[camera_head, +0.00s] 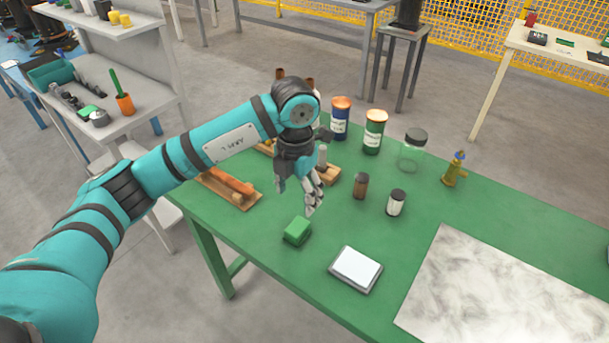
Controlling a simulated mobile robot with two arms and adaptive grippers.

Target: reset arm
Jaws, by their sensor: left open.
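My left arm comes in from the left and reaches over the green table (270,258). My left gripper (311,203) hangs fingers down above the table and is open, with nothing seen between its fingers. A green block (297,231) lies just below and in front of it, apart from the fingers as far as I can tell. My right gripper is not in view. My left wrist hides part of the wooden stand and the items behind it.
Jars (374,132), a clear jar (411,152), small bottles (396,203) and a brass fitting (453,170) stand right of my gripper. A wooden tray (229,190) lies left. A scale (356,269) and a marbled sheet (510,295) lie in front.

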